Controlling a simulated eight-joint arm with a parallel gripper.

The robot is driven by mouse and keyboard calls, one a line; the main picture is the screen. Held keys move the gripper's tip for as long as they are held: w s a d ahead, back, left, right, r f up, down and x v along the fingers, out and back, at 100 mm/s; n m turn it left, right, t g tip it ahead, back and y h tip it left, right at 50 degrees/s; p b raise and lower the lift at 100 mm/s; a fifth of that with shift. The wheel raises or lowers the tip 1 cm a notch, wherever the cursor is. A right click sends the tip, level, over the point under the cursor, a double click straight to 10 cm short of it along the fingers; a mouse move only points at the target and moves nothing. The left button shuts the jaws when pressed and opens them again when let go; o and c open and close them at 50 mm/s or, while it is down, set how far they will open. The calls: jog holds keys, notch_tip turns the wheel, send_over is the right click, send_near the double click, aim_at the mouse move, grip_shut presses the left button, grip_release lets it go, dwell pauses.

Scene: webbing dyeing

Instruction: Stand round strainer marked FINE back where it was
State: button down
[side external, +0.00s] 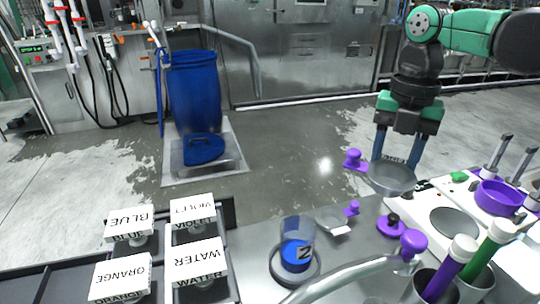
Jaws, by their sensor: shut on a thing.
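My gripper (396,162) is at the right, its two blue fingers pointing down and shut on a round grey strainer (392,181). The strainer hangs above the bench's back edge, with a purple knob (355,159) on its left side. A small marking shows between the fingers, too small to read, so I cannot confirm the word FINE. A second shallow grey round strainer (330,220), with a purple knob and a white tag, sits lower on the bench to the left.
A blue-filled jar (297,246) marked Z stands front centre. White boxes labelled BLUE, VIOLET, ORANGE and WATER (196,262) are at left. A purple pan (497,197) and a round plate (455,222) are at right. Purple and green-handled tools stand in metal cups at front right.

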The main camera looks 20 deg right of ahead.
aim_at(363, 254)
notch_tip(363, 254, down, 18)
jog(key=shift+f, duration=0.2)
dwell(0.4)
jog(key=shift+f, duration=0.15)
jog(key=shift+c, duration=1.5)
grip_release()
